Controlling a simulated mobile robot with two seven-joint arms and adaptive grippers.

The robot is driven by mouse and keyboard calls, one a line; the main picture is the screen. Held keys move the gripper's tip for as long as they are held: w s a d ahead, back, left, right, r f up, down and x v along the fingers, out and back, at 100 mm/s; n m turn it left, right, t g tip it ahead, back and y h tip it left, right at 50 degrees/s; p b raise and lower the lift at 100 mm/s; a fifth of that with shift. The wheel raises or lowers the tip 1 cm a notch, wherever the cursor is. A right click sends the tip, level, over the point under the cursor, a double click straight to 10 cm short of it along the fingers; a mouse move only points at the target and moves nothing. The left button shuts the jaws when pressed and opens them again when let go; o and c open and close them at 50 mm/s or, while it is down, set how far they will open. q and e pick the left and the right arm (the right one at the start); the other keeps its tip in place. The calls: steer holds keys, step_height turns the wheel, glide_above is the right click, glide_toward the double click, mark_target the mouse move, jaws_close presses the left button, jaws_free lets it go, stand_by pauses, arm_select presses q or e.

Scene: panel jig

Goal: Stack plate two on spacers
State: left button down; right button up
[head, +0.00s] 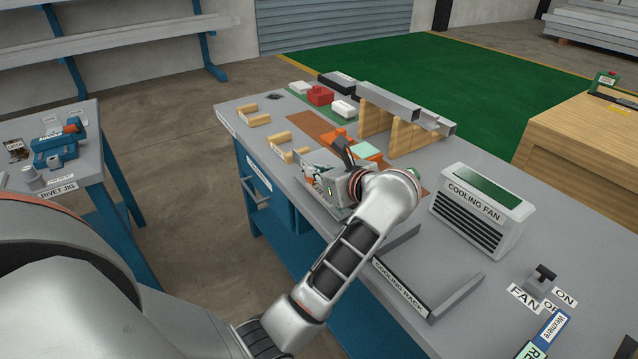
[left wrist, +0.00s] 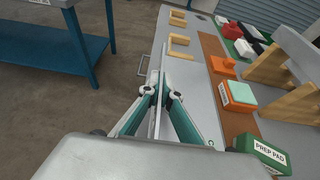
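My left gripper (head: 330,178) is over the near side of the grey bench. In the left wrist view its two fingers (left wrist: 158,92) close from both sides on a thin grey metal plate (left wrist: 155,116), seen nearly edge-on. No label on this plate is readable. In the head view the gripper and wrist hide most of it. Two U-shaped wooden pieces (head: 253,115) (head: 284,146), possibly the spacers, lie on the bench beyond the gripper. They also show ahead of the fingers in the left wrist view (left wrist: 180,44). My right gripper is not in view.
Orange blocks (head: 365,150) stand close beyond my gripper. Metal channels (head: 390,101) rest on wooden stands (head: 408,137). The cooling rack (head: 400,287), cooling fan (head: 478,210) and fan switch (head: 541,279) are nearer and right. The rivet jig table (head: 85,165) stands left, across a floor gap.

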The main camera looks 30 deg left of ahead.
arm_select(q)
step_height(320, 180, down, 3)
steer(key=shift+f+b, duration=0.1)
steer(key=shift+b, duration=0.35)
steer(key=shift+r, duration=0.35)
steer(key=c, duration=2.7)
jaws_free()
steer(key=shift+f, duration=0.35)
steer(key=o, duration=0.4)
steer(key=shift+r, duration=0.1)
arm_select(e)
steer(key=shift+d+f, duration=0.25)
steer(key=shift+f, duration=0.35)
